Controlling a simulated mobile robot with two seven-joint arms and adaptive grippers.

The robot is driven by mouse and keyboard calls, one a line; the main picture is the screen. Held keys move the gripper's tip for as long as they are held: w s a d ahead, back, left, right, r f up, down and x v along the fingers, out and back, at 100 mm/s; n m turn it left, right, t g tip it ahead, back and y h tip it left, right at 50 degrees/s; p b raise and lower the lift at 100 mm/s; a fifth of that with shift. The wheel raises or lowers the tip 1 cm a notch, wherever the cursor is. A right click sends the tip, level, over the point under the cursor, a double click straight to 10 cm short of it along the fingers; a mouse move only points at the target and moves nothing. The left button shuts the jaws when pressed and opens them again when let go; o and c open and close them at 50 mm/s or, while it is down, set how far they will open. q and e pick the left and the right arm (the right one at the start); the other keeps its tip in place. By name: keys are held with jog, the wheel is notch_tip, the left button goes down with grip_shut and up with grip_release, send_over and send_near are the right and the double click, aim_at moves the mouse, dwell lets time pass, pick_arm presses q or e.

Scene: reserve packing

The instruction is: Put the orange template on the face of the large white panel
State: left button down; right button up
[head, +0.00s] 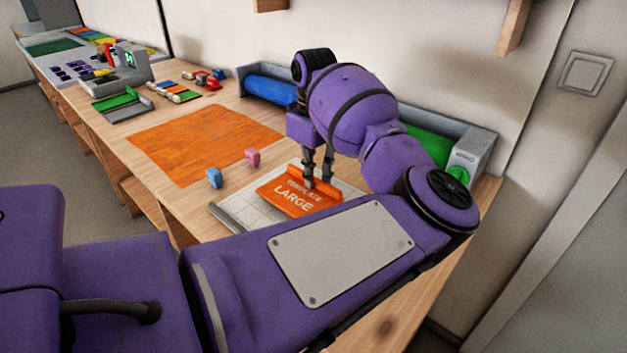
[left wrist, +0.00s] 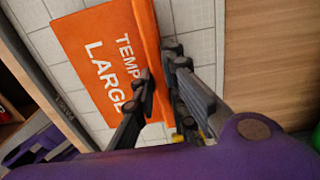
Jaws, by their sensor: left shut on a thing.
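The orange template (head: 290,196), marked "TEMPLATE LARGE", lies over the white gridded panel (head: 237,211) near the table's right end. My left gripper (head: 318,182) is shut on the template's raised orange rim at its back side. In the left wrist view the template (left wrist: 95,60) shows over the gridded white face (left wrist: 195,20), with the gripper fingers (left wrist: 158,75) at its rim. The template is flat or nearly so; I cannot tell whether it touches the panel. My arm hides part of the panel. My right gripper is not in view.
An orange mat (head: 200,143) lies left of the panel. A blue block (head: 214,177) and a pink block (head: 252,158) stand between them.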

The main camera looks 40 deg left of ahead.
pick_arm(q)
jog(key=shift+d+f, duration=0.1)
jog(key=shift+f, duration=1.1)
jog(key=c, duration=1.8)
grip_release()
jog(key=shift+o, duration=0.2)
jog(key=shift+r, duration=0.1)
notch_tip(320, 180, up, 12)
jog(key=shift+r, duration=0.15)
jog(key=shift+w, duration=0.1)
